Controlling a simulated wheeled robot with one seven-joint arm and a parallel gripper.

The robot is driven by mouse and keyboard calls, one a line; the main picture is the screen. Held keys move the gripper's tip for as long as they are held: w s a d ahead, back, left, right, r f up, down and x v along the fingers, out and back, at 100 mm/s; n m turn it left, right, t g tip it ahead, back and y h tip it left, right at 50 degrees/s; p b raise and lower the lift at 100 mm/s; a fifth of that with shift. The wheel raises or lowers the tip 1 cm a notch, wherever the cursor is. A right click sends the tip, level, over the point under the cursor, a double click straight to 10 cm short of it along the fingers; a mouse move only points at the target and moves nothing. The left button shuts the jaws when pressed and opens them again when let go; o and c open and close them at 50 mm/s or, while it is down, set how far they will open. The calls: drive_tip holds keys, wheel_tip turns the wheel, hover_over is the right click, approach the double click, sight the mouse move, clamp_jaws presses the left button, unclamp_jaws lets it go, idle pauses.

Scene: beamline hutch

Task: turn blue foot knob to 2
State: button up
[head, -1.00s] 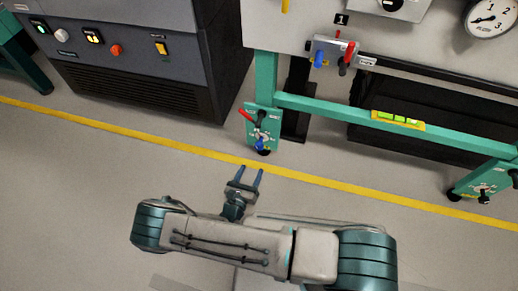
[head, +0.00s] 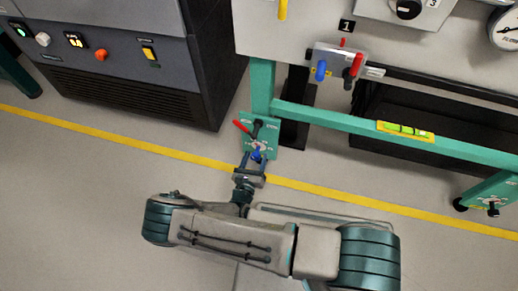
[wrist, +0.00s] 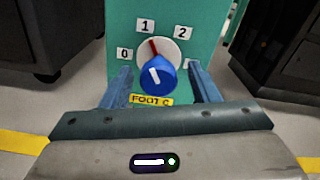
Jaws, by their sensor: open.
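The blue foot knob (wrist: 158,77) sits low on a green foot plate, on a white dial with tags 0, 1 and 2; a further tag at the right is mostly hidden by a finger. A red line above the knob and its white mark both tilt up and slightly left, toward 1. The label below, partly readable, says "FOOT C". The knob also shows small in the head view (head: 257,155). My gripper (wrist: 161,82) is open, its two blue-grey fingers on either side of the knob with visible gaps. I cannot tell how far the tips reach along it.
A red-handled lever (head: 243,127) sits just above the knob on the same foot plate (head: 272,140). A green frame beam (head: 340,119) with a level runs right. A dark cabinet (head: 130,70) stands left. Open floor lies in front, crossed by a yellow line (head: 330,194).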

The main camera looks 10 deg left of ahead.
drive_tip(key=shift+w, duration=0.6)
drive_tip(key=shift+s+a, duration=0.1)
drive_tip(key=shift+c, duration=1.2)
drive_tip(key=c, duration=0.7)
